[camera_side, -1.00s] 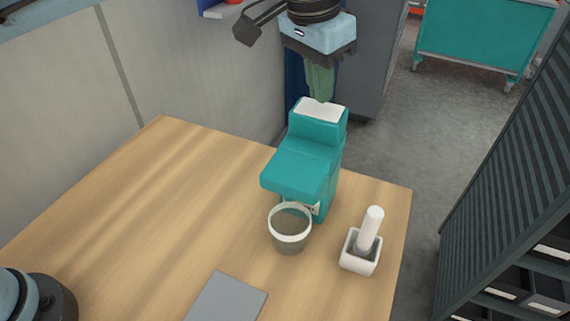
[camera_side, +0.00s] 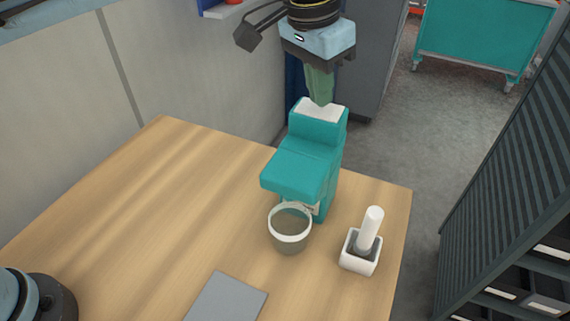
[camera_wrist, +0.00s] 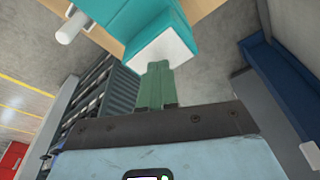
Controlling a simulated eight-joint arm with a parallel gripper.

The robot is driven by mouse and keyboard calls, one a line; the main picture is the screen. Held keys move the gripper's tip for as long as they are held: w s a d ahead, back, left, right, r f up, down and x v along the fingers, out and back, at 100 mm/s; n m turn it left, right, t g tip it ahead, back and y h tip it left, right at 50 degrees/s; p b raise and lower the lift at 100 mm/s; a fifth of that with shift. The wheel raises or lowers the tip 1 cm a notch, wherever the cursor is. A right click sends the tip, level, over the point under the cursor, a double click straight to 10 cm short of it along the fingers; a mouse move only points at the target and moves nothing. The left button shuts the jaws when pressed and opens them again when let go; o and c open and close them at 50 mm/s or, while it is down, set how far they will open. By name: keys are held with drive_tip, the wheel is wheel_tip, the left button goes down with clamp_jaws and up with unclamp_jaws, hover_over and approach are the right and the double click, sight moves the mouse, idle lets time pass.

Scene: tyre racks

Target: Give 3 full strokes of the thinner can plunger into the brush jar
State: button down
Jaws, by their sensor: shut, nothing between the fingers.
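The teal thinner can (camera_side: 306,165) stands on the wooden table, with a white plunger top (camera_side: 319,110) on its raised rear part. A clear jar (camera_side: 290,230) with a white rim stands under the can's front overhang. My gripper (camera_side: 321,101) has green fingers, shut and empty, pointing down at the white top. The fingertips are at or just above it; I cannot tell whether they touch. In the wrist view the green fingers (camera_wrist: 155,66) reach the edge of the white top (camera_wrist: 160,48), with the teal body (camera_wrist: 130,25) beyond.
A white square holder (camera_side: 360,254) with a white-handled brush (camera_side: 370,228) stands right of the jar, near the table's right edge. A grey flat pad (camera_side: 226,299) lies at the front. A dark slatted rack (camera_side: 510,170) stands to the right. The table's left part is clear.

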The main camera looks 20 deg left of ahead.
drive_tip(key=shift+f, duration=1.75)
drive_tip(key=shift+r, duration=2.1)
drive_tip(key=shift+f, duration=0.15)
drive_tip(key=shift+f, duration=1.9)
drive_tip(key=shift+r, duration=2.05)
